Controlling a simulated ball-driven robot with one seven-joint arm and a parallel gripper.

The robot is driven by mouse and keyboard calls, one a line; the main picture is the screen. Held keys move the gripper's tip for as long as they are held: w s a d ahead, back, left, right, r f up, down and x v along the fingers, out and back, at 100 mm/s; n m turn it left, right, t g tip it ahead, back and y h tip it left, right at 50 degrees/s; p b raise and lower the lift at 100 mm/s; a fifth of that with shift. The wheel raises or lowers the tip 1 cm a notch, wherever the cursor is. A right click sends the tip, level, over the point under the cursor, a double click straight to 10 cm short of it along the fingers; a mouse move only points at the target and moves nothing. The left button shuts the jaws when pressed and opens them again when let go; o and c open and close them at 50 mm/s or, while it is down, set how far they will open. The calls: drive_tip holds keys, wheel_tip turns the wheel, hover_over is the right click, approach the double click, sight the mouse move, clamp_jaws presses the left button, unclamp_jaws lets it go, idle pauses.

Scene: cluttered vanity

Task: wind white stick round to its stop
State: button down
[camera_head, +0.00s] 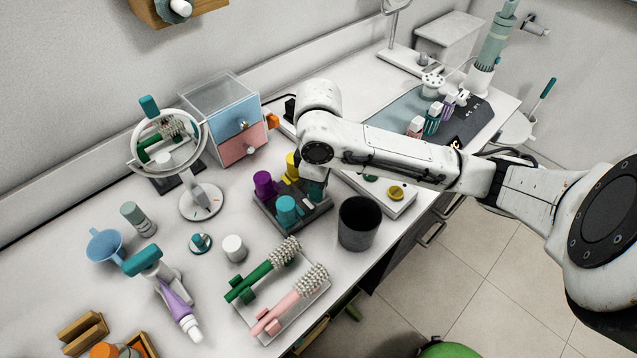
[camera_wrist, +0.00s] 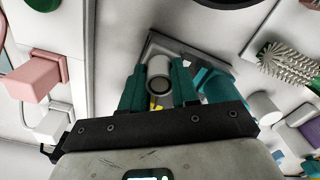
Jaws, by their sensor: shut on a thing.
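The white stick (camera_wrist: 159,72) is a short pale cylinder between the two teal fingers of my gripper (camera_wrist: 157,86) in the wrist view. My gripper is shut on it, with one finger on each side. In the head view my gripper (camera_head: 315,188) is at the right side of a dark square holder (camera_head: 268,218), and the white stick is hidden there behind my wrist and fingers. A purple stick (camera_head: 264,184), a teal stick (camera_head: 288,210) and a yellow stick (camera_head: 292,165) stand in the same holder. I cannot tell how far the white stick is turned.
A black cup (camera_head: 359,225) stands just right of the holder. A rack with a green brush (camera_head: 262,270) and a pink brush (camera_head: 290,300) lies in front. A white jar (camera_head: 234,248), a round mirror (camera_head: 201,201) and a drawer box (camera_head: 241,142) stand to the left and behind.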

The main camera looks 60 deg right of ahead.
idle(0.5)
drive_tip(key=c, duration=0.8)
unclamp_jaws()
wheel_tip(320, 180, up, 11)
drive_tip(key=shift+f+p, duration=0.1)
drive_tip(key=shift+p, duration=0.55)
